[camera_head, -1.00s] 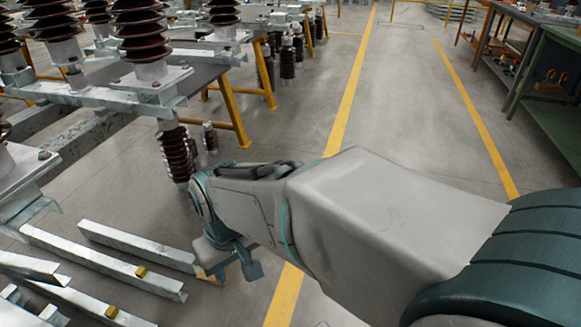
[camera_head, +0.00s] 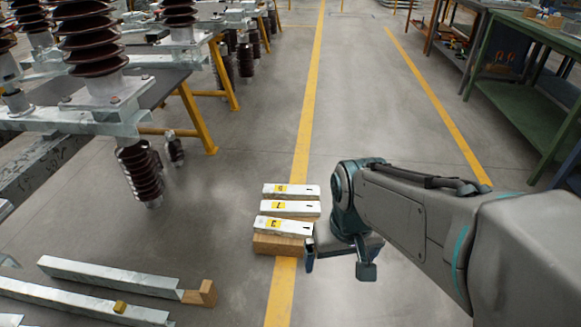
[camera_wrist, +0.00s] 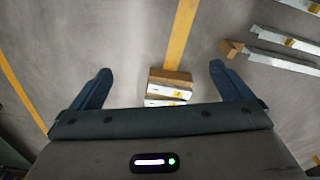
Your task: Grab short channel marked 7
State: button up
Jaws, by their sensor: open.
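Three short pale metal channels with yellow tags lie side by side on wooden blocks (camera_head: 278,245) on the floor in the head view. The middle channel (camera_head: 298,208) carries a tag that looks like an upside-down 7. The near channel (camera_head: 295,228) seems marked 3; the far channel (camera_head: 305,190) has a digit I cannot read surely. My gripper (camera_head: 338,266) is open and empty, just right of and nearer than the stack. In the wrist view the stack's wooden block (camera_wrist: 170,76) shows between the spread fingers (camera_wrist: 160,70); my gripper body hides most of the channels.
Long channels (camera_head: 110,272) lie on the floor at the left, one ending at a wooden block (camera_head: 203,293). Insulator frames with yellow legs (camera_head: 198,118) stand at the upper left. A green workbench (camera_head: 530,95) stands at the right.

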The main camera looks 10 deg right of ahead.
aim_at(274, 208)
jog(key=z, duration=1.3)
jog(key=i, duration=2.65)
jog(key=u, duration=3.05)
jog(key=i, duration=0.5)
